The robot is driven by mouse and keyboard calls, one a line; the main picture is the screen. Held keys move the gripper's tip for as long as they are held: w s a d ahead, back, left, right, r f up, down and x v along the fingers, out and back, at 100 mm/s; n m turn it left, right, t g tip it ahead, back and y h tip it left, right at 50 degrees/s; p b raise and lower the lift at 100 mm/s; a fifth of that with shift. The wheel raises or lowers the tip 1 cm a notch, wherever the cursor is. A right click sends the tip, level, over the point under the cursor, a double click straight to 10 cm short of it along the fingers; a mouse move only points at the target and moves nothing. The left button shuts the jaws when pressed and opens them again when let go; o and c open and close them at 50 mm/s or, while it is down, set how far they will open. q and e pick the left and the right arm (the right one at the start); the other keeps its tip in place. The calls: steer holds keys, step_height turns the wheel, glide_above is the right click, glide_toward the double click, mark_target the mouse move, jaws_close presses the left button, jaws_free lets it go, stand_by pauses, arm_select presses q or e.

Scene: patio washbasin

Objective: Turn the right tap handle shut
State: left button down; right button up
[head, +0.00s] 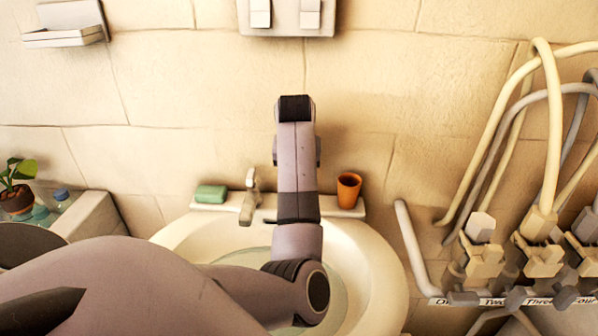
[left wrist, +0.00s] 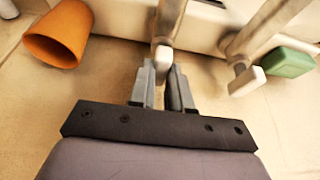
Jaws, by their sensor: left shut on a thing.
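The right tap (left wrist: 168,22) shows in the left wrist view, with its pale handle end (left wrist: 163,58) at the fingertips of my left gripper (left wrist: 163,86). The gripper is shut on this handle. In the head view my left arm covers the right tap and the fingers are hidden. The left tap (head: 250,197) stands apart on the basin's back ledge; in the left wrist view it (left wrist: 243,72) is to the right. My right gripper is in neither view.
An orange cup (head: 348,190) stands right of my arm on the ledge of the white basin (head: 385,262). Green soap (head: 210,194) lies at the left. Hoses and valves (head: 485,253) fill the right side. A potted plant (head: 18,190) stands far left.

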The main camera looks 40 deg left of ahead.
arm_select(q)
steer(key=m, duration=0.2)
steer(key=m+h, duration=0.1)
steer(key=m, duration=0.1)
steer(key=shift+a+t, duration=0.3)
steer(key=c, duration=1.8)
jaws_free()
steer(key=shift+m, duration=0.3)
steer(key=shift+c, duration=0.2)
steer(key=shift+o, duration=0.2)
steer(key=shift+s+d+h, duration=0.1)
steer(key=shift+h, duration=0.2)
steer(key=o, duration=1)
steer(key=v, duration=0.7)
steer(key=shift+s, duration=0.1)
